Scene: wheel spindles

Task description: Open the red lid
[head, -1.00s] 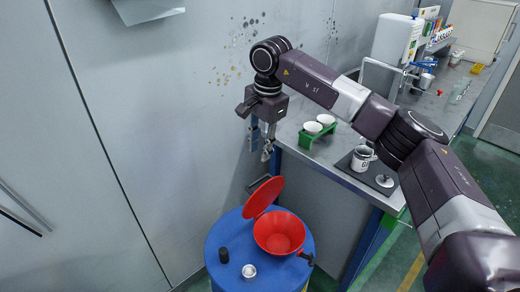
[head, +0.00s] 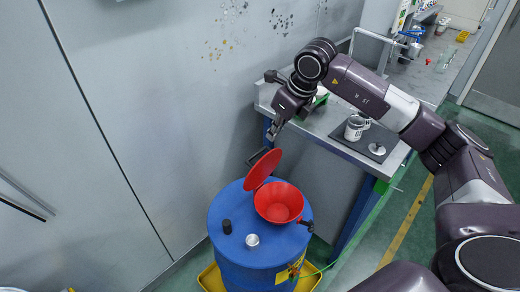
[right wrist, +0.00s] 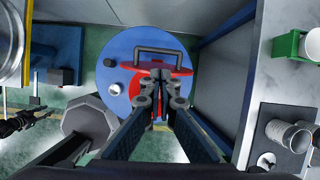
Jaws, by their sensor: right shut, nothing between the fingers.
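The red lid (head: 263,169) is a round disc. It stands tilted up at the back left of a red funnel (head: 278,203) whose mouth is exposed. Both are on top of a blue drum (head: 233,239). A dark loop handle (head: 256,155) shows behind the lid, and it also shows in the right wrist view (right wrist: 160,51). In that view the lid (right wrist: 158,68) is a thin, nearly edge-on strip, partly hidden by my fingers. My right gripper (head: 271,135) is shut and empty, just above the lid's upper edge. I cannot tell whether it touches.
A black cap (head: 227,226) and a small white cap (head: 252,240) are on the drum top. A bench (head: 340,143) with a mug (head: 354,128) on a dark mat stands to the right. A grey wall is close on the left. The drum sits in a yellow tray (head: 210,278).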

